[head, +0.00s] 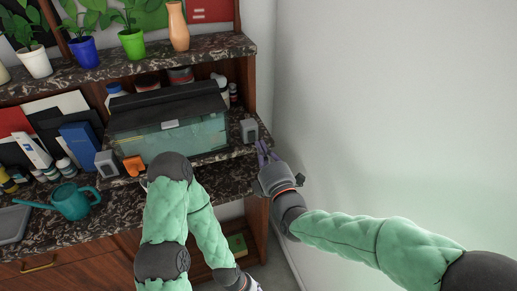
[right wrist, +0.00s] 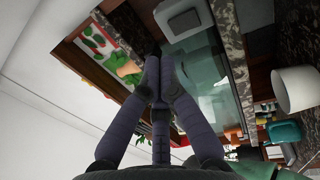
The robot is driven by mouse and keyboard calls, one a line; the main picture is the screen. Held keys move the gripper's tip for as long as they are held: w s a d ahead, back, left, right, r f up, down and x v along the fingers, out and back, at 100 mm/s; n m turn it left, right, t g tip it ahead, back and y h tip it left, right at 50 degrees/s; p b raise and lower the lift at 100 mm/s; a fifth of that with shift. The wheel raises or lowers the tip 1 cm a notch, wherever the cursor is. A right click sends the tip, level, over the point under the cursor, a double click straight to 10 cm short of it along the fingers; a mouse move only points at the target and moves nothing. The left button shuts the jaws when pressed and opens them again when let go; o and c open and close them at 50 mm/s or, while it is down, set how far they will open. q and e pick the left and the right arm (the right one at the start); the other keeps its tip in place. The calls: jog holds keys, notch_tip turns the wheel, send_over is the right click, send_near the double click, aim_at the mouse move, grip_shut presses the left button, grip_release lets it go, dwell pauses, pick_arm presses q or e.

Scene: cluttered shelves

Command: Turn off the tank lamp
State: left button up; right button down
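The glass tank (head: 170,138) stands on the middle shelf, with a long dark hood (head: 165,105) on top. A small light piece (head: 170,124) sits at the hood's front edge. I cannot tell a switch or whether the lamp is lit. The tank's teal glass also shows in the right wrist view (right wrist: 203,75). My right gripper (head: 262,147) is just right of the shelf edge, apart from the tank. In the right wrist view its fingertips (right wrist: 159,62) are together with nothing visible between them. My left gripper (head: 246,285) is low at the bottom edge, cut off, away from the tank.
A grey block (head: 249,130) stands right of the tank, another grey block (head: 107,163) and an orange item (head: 133,166) at its left. A teal watering can (head: 72,201) is on the lower counter. Potted plants and a vase (head: 178,28) stand above. A bare wall (head: 390,100) is at right.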

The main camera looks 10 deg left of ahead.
jog(key=r+p+v, duration=0.1)
jog(key=v, duration=0.7)
jog(key=shift+d+r+p, duration=0.25)
jog(key=shift+r+p, duration=0.15)
jog(key=shift+w, duration=0.1)
